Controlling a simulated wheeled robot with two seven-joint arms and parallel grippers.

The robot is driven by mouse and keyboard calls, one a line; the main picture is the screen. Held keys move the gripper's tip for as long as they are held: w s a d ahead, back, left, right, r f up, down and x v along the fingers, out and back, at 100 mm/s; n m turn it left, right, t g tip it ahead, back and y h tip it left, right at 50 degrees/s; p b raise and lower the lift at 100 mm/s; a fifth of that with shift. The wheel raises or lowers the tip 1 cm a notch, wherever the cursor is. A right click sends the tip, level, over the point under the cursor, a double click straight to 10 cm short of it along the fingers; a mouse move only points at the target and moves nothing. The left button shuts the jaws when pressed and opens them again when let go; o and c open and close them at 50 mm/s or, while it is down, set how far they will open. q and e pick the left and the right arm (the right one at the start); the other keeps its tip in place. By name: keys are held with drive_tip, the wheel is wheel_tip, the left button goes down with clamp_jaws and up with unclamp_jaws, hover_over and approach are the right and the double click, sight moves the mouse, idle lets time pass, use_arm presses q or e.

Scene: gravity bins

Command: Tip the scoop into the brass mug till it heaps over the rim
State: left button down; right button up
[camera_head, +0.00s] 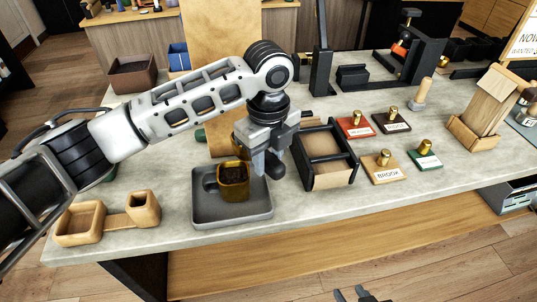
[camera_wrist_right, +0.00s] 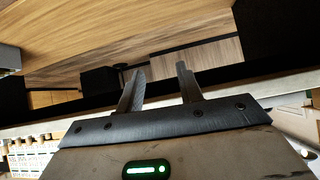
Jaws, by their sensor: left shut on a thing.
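The brass mug (camera_head: 234,187) stands upright on a grey tray (camera_head: 233,215) near the counter's front edge. Brown material shows in its mouth; I cannot tell how high it reaches. My left gripper (camera_head: 268,165) is just right of the mug, pointing down, and is shut on the scoop. A dark rounded piece (camera_head: 276,171) at its fingers seems to be part of the scoop; the rest is hidden by the gripper and mug. My right gripper (camera_wrist_right: 160,88) is open and empty in the right wrist view, its fingers apart, below the counter front.
A dark divided box (camera_head: 326,178) stands right of the tray. A wooden two-part holder (camera_head: 80,226) is at the left. The counter's front right is clear.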

use_arm(q)
drive_tip(key=shift+f, duration=1.3)
drive_tip(key=shift+a, duration=0.1)
drive_tip(key=shift+s+r+t+h, duration=0.1)
drive_tip(key=shift+t+h, duration=0.9)
drive_tip(key=shift+h, duration=0.1)
drive_tip(key=shift+t+h+b, duration=0.4)
drive_tip(key=shift+t+h, duration=0.1)
drive_tip(key=shift+t, duration=0.1)
drive_tip(key=shift+a+f+t+h+b, duration=0.15)
drive_tip(key=shift+f+t+h+b, duration=0.2)
drive_tip(key=shift+t+h+b, duration=0.45)
drive_tip(key=shift+s+t+h+b, duration=0.1)
drive_tip(key=shift+t+h+b, duration=0.25)
drive_tip(key=shift+b, duration=0.65)
drive_tip(key=shift+t+h+b, duration=0.35)
drive_tip(key=shift+h+b, duration=0.1)
drive_tip(key=shift+b, duration=0.35)
drive_tip(key=shift+r+p, duration=0.65)
drive_tip(key=shift+p, duration=0.1)
use_arm(e)
drive_tip(key=shift+w+a+f+y, duration=0.15)
drive_tip(key=shift+w+a+f, duration=0.1)
drive_tip(key=shift+f, duration=0.15)
drive_tip(key=shift+w+a+f+y, duration=0.15)
drive_tip(key=shift+w+f, duration=0.05)
drive_tip(key=shift+f, duration=0.2)
